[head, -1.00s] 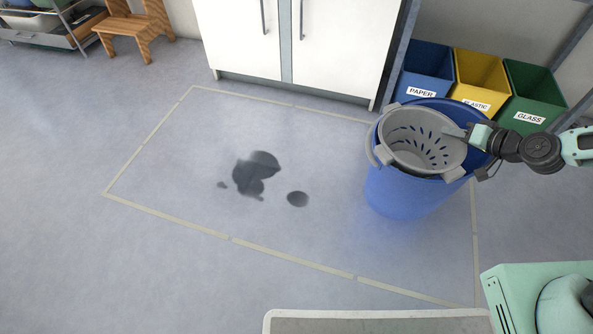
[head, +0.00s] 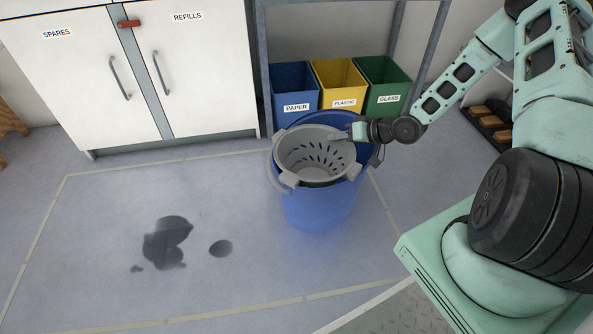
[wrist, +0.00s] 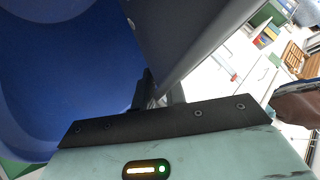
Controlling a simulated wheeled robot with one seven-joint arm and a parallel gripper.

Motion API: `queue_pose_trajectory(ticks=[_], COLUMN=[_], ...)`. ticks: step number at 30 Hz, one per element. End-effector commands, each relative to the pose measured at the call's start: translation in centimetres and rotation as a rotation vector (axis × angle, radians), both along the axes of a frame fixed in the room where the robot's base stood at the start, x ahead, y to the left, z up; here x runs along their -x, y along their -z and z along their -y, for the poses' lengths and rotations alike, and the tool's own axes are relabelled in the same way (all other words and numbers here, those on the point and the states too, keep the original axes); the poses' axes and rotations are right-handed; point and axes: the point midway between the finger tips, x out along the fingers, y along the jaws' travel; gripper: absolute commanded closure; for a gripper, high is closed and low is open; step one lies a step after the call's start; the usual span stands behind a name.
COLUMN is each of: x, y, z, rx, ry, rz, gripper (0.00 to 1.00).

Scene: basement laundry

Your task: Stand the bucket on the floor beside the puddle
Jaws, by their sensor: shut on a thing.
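The blue bucket (head: 318,208) stands upright at the middle right in the head view, with a grey slotted basket (head: 300,146) inside its rim. I cannot tell whether its base touches the floor. My gripper (head: 346,133) is shut at the right side of the rim, its fingers against the grey basket. The wrist view shows the blue inner wall (wrist: 50,70) and the grey basket wall (wrist: 185,35) at the fingers (wrist: 152,92). The dark puddle (head: 168,243) lies on the floor left of the bucket, with a smaller round spot (head: 221,248) between them.
Pale tape (head: 235,308) outlines a floor area around the puddle. A white cabinet (head: 80,80) stands behind. Paper (head: 294,88), plastic (head: 338,82) and glass (head: 384,84) bins stand close behind the bucket. The floor around the puddle is clear.

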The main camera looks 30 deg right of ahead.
Motion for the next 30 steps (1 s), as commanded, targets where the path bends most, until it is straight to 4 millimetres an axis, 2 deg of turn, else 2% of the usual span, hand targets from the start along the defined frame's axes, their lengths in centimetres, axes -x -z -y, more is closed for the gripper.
queue_pose_trajectory(ticks=[9,17,24,30], x=[-0.1,-0.1,-0.1,-0.1], y=[4.2,6.3,9.7,9.8], z=[-0.1,-0.1,-0.1,-0.1], rx=[-0.003,-0.003,-0.002,-0.001], ry=[0.001,0.001,0.000,0.000], rz=[0.002,0.003,0.003,0.004], gripper=[1.00,1.00,1.00,1.00])
